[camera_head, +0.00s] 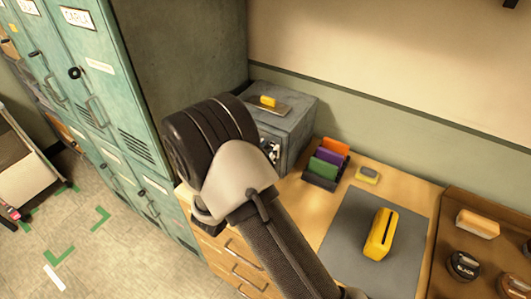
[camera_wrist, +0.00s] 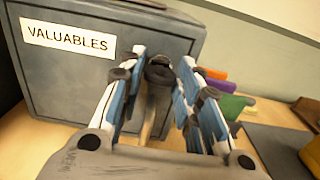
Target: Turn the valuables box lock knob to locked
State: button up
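The grey valuables box (camera_head: 292,122) stands on the wooden counter, its front largely hidden by my arm in the head view. In the wrist view the box (camera_wrist: 60,85) faces me, with a white VALUABLES label (camera_wrist: 68,38) at upper left. A dark round lock knob (camera_wrist: 159,70) is at the right part of its front. My gripper (camera_wrist: 162,62) is open, one blue-and-white finger on each side of the knob. Narrow gaps seem to show beside the knob; contact cannot be told. The knob's lock setting cannot be read.
A yellow-handled item (camera_head: 268,102) lies on the box. Right of the box, a rack (camera_head: 320,180) holds orange, purple and green items. A yellow block (camera_head: 381,234) stands on a grey mat (camera_head: 345,225). Teal lockers (camera_head: 110,90) are close on the left. A brown tray (camera_head: 445,225) is at far right.

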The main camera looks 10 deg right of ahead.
grip_shut()
jog(key=shift+n+p, duration=0.4)
jog(key=shift+p, duration=0.05)
jog(key=n+p, duration=0.2)
jog(key=n, duration=0.1)
jog(key=shift+r, duration=0.1)
jog(key=n+p, duration=0.3)
jog(key=shift+n, duration=0.4)
jog(key=n+p, duration=0.3)
jog(key=n, duration=0.2)
jog(key=n+p, duration=0.2)
jog(key=n, duration=0.3)
jog(key=shift+f, duration=0.2)
jog(key=shift+s+n, duration=0.1)
jog(key=shift+n, duration=0.2)
jog(key=c, duration=0.6)
grip_release()
